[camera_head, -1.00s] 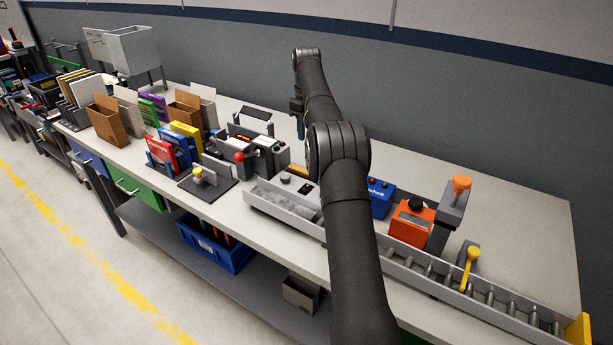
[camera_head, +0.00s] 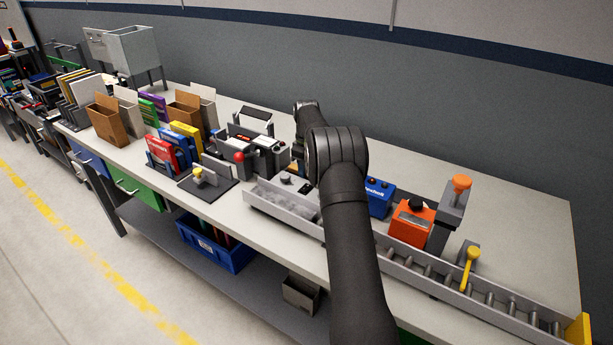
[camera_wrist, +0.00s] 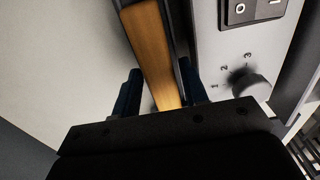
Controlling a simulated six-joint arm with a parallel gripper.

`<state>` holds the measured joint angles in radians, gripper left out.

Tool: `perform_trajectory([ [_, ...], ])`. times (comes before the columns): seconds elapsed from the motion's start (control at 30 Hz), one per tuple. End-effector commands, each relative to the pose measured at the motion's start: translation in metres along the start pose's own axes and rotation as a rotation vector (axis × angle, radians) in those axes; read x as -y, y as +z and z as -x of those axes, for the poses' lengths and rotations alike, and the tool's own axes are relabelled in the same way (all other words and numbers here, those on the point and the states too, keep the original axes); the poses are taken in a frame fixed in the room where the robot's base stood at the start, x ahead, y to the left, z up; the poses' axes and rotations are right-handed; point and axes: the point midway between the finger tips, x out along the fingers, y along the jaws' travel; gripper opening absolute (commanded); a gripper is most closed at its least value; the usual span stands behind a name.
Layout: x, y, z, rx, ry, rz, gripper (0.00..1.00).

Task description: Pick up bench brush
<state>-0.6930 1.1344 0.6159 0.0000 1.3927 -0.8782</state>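In the wrist view, a long wooden handle (camera_wrist: 152,50), which looks like the bench brush, runs from the top edge down between my fingers. Its bristles cannot be made out. My gripper (camera_wrist: 160,82) has one blue finger on each side of the handle. A gap shows between the left finger and the wood; the right finger is very close to it, and I cannot tell if it touches. In the head view my arm mostly hides the gripper, and only a small bit of the wood (camera_head: 293,167) shows beside it.
A grey device with a switch and knob (camera_wrist: 240,50) stands right beside the handle. Blue (camera_head: 379,197) and orange (camera_head: 411,222) boxes and a roller track (camera_head: 450,280) lie to the right of my arm. The bench top behind is clear.

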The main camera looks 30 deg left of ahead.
Motion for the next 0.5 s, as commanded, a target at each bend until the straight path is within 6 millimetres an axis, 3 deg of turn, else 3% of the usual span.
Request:
perform_trajectory([
  [0.33, -0.0001, -0.0001, -0.0101, -0.001, 0.001, 0.0, 0.4],
  [0.5, -0.0001, -0.0001, -0.01, -0.001, 0.001, 0.0, 0.07],
])
